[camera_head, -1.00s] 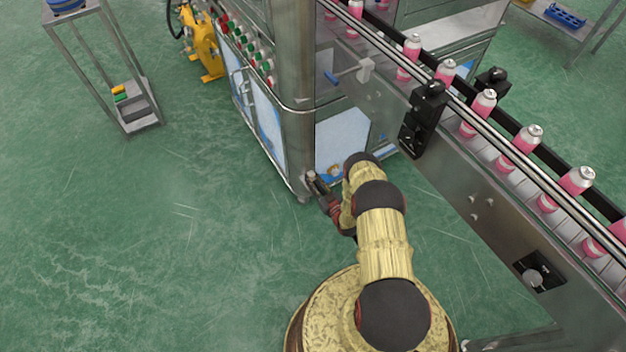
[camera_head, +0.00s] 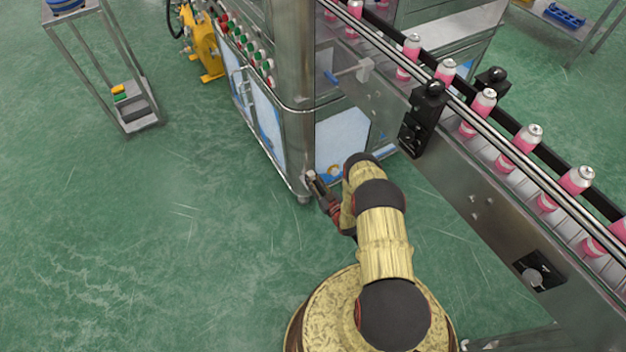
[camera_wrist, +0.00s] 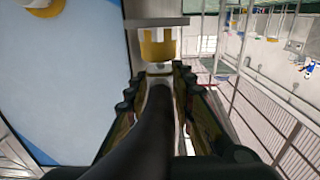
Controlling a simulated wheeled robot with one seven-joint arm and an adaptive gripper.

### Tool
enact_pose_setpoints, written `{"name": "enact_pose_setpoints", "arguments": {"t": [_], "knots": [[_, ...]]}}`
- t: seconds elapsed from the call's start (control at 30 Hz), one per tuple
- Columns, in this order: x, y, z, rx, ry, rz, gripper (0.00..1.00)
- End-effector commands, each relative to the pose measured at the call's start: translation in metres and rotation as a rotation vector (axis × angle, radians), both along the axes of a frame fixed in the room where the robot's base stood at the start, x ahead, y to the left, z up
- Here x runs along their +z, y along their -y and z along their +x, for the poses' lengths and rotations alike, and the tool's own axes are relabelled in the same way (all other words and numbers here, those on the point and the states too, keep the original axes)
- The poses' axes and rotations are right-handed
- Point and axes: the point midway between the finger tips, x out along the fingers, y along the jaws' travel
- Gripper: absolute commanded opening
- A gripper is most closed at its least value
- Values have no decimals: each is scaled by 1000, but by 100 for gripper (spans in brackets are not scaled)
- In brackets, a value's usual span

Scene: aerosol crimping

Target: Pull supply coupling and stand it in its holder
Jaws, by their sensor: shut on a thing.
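My gripper (camera_head: 314,180) is at the lower front corner of the steel machine, low above the floor. In the wrist view its two fingers (camera_wrist: 158,74) are closed around a small pale metal piece, which I take for the supply coupling (camera_wrist: 160,69). A long dark shape runs back from it between the fingers; I cannot tell whether it is a hose. A yellow forked bracket (camera_wrist: 158,46), possibly the holder, is just beyond the fingertips under a grey ledge. Whether the coupling touches it is unclear. The fingers hide most of the coupling.
The machine's cabinet (camera_head: 297,150) stands directly beside my gripper. A conveyor (camera_head: 470,190) with several pink cans runs to the right of my arm. A steel stand (camera_head: 143,124) is at the upper left. The green floor at left is clear.

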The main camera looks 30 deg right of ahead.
Motion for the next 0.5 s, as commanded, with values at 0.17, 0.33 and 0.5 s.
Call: {"name": "enact_pose_setpoints", "arguments": {"t": [0.17, 0.33, 0.5], "knots": [[-1, 0, 0, 0, 0, 0, 0], [-4, 0, 0, 0, 0, 0, 0], [-7, 0, 0, 0, 1, 0, 0]]}}
